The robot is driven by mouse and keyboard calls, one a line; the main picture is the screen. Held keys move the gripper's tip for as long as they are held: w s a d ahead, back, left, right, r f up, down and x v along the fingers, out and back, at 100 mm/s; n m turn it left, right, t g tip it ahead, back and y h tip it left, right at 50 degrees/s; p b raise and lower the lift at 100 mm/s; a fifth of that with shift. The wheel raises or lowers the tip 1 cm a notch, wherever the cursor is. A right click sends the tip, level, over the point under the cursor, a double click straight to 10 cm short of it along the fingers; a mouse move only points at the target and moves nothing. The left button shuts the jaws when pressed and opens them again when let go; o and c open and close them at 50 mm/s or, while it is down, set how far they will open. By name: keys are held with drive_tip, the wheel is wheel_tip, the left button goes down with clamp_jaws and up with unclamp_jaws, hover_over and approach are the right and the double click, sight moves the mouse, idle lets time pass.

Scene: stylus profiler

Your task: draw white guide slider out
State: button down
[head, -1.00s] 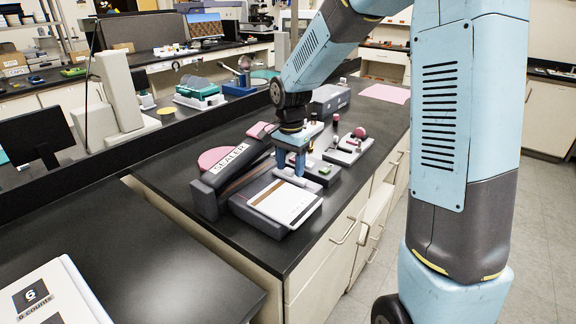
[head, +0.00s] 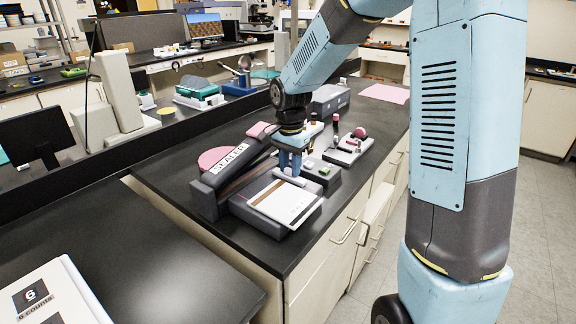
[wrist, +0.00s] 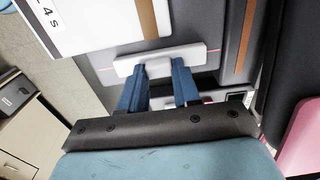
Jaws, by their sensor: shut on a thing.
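The white guide slider (wrist: 165,61) is a short pale bar on the grey top of the sealer. It also shows in the head view (head: 287,179), just below the fingertips. My gripper (wrist: 160,72) has its two blue fingers at the near side of the bar and is shut on it. In the head view my gripper (head: 290,170) points down at the sealer. The sealer (head: 208,198) is a dark grey unit with a labelled arm. The exact finger contact is partly hidden.
A white plate with a brown stripe (head: 273,203) lies on the sealer, in front of the slider. Small devices with knobs (head: 350,147) stand behind, to the right.

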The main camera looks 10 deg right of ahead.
drive_tip(key=shift+w+d, duration=0.85)
drive_tip(key=shift+w, duration=0.05)
drive_tip(key=c, duration=0.8)
unclamp_jaws()
wheel_tip(320, 180, up, 14)
drive_tip(key=shift+f, duration=0.15)
